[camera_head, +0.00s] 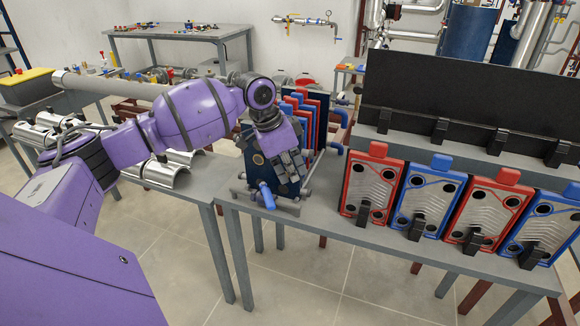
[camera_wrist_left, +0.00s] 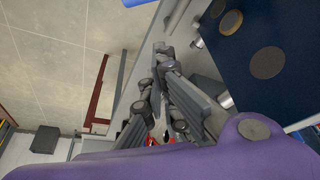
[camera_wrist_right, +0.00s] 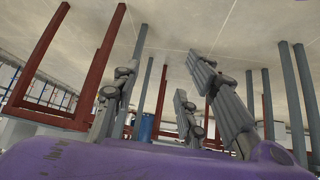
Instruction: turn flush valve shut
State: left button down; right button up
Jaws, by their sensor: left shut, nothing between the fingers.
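The plate exchanger's dark blue end plate (camera_head: 256,158) stands on the front table, partly hidden by my left gripper. My left gripper (camera_head: 291,181) is shut and empty, close in front of this plate. Its closed fingers (camera_wrist_left: 163,65) also show in the left wrist view, beside the end plate with its round discs (camera_wrist_left: 268,62). A blue handle-like part (camera_head: 266,195) sits low at the exchanger's front, just left of the fingertips; I cannot tell if they touch, nor whether this is the flush valve. My right gripper (camera_wrist_right: 165,85) is open and empty, with its fingers spread.
Red and blue plates (camera_head: 370,185) lean in a row on the table (camera_head: 330,222) at right, before a black panel (camera_head: 460,100). Grey and red legs stand around my right gripper.

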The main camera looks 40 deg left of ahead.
aim_at(267, 195)
pick_arm(q)
jog(key=x, duration=0.6)
jog(key=s+a+p, duration=0.1)
jog(key=s+a, duration=0.1)
jog(key=shift+s+a, duration=0.25)
jog(key=shift+s, duration=0.15)
pick_arm(e)
jog(key=shift+w+r, duration=0.35)
jog(key=shift+r, duration=0.2)
